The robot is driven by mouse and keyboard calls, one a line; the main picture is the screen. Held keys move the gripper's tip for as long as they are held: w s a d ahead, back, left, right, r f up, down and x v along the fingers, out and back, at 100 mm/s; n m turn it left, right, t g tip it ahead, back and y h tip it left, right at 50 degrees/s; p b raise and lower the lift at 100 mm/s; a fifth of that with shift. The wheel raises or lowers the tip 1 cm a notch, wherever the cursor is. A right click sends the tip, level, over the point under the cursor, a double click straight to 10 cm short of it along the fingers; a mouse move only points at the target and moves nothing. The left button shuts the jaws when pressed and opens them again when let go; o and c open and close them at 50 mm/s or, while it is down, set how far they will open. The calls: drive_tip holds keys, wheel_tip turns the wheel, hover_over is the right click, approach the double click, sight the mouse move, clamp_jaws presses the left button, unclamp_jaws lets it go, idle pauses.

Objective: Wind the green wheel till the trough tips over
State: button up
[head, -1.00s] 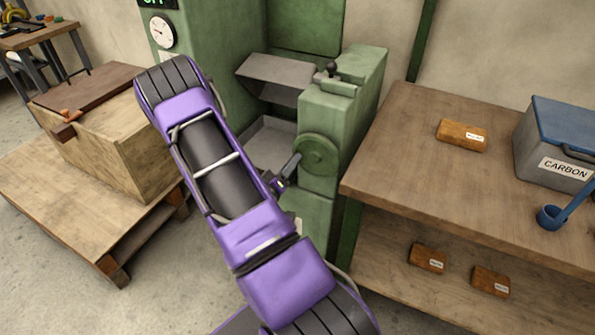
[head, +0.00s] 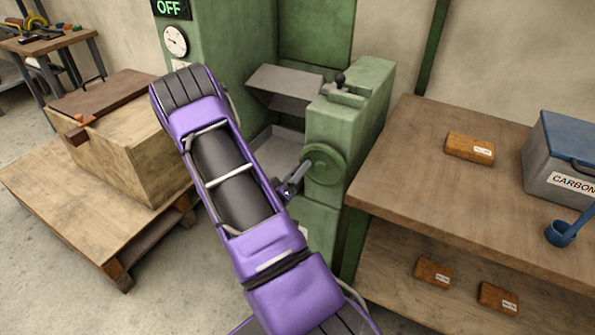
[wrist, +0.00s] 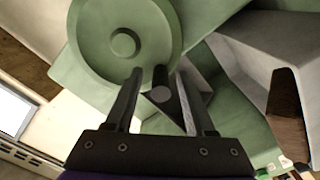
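The green wheel (head: 330,165) is on the side of a green machine, and its round face with a centre hub shows in the wrist view (wrist: 122,44). A dark handle peg (wrist: 160,92) sticks out from near its rim. My gripper (wrist: 162,78) is open, with one finger on each side of the peg and a visible gap to both. In the head view my gripper (head: 303,172) is at the wheel's left edge, partly hidden by my arm. A grey metal trough (head: 285,84) sits slanted on the machine's left, above a grey tray (head: 278,148).
A wooden bench (head: 425,165) with a brown block (head: 470,148) and a blue-lidded carbon box (head: 552,165) stands right of the machine. A wooden crate (head: 150,165) on a pallet (head: 60,205) is at the left. An OFF sign (head: 172,8) is above a dial.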

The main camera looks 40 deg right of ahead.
drive_tip(key=v, duration=1.7)
drive_tip(key=shift+a, duration=0.15)
drive_tip(key=shift+s, duration=0.1)
